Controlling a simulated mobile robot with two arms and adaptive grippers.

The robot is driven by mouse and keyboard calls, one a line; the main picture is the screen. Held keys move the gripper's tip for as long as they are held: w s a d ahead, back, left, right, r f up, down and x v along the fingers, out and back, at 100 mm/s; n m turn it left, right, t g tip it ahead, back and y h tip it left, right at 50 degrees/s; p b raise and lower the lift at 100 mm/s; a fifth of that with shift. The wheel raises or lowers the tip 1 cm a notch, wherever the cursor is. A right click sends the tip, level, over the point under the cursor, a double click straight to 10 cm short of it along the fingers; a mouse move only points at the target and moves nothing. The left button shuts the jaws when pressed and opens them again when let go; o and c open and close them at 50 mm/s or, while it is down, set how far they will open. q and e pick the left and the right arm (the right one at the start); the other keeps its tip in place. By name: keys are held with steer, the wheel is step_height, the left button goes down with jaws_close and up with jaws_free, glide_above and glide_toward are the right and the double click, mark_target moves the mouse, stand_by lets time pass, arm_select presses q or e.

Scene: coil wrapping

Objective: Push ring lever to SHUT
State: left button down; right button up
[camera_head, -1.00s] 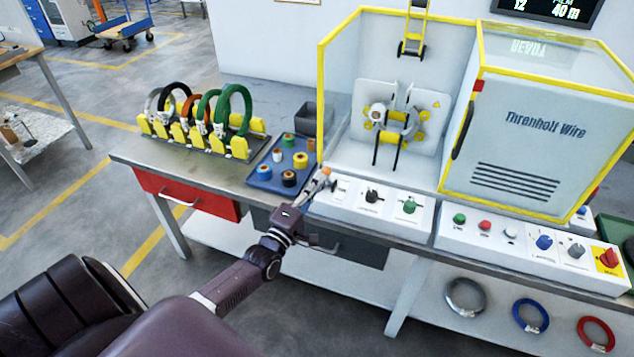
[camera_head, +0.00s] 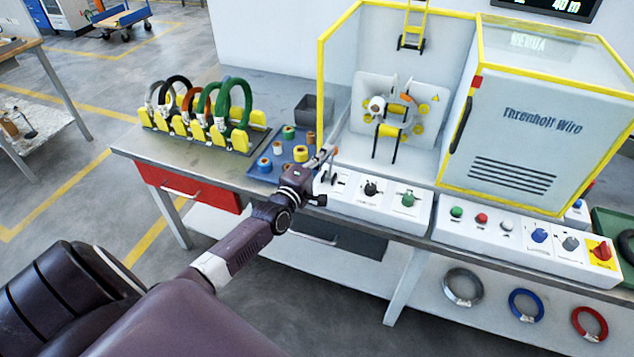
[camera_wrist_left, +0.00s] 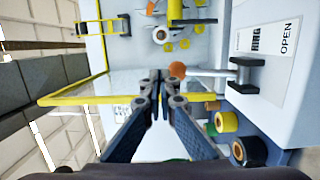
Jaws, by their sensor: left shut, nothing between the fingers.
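The ring lever is a thin grey rod with an orange knob (camera_wrist_left: 177,69), running from a black pivot (camera_wrist_left: 245,75) beside the OPEN label (camera_wrist_left: 287,40) on a white panel. In the head view the panel (camera_head: 350,192) stands at the bench's front, and the black pivot shows at its left end (camera_head: 333,179). My left gripper (camera_head: 327,156) is shut and empty by that end. In the left wrist view its fingertips (camera_wrist_left: 160,78) are just left of the knob; I cannot tell if they touch. The SHUT label is not seen. My right gripper is not in view.
The glazed machine (camera_head: 352,135) with yellow edges holds the ring plate (camera_head: 371,84) behind the panel. A blue tray (camera_head: 262,180) of coloured spools lies left of my gripper. A rack of wire coils (camera_head: 200,140) stands further left. A control box (camera_head: 470,240) is at the right.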

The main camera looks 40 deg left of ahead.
arm_select(q)
steer(key=shift+w+a+b, duration=0.15)
steer(key=shift+w+b, duration=0.25)
steer(key=shift+w, duration=0.3)
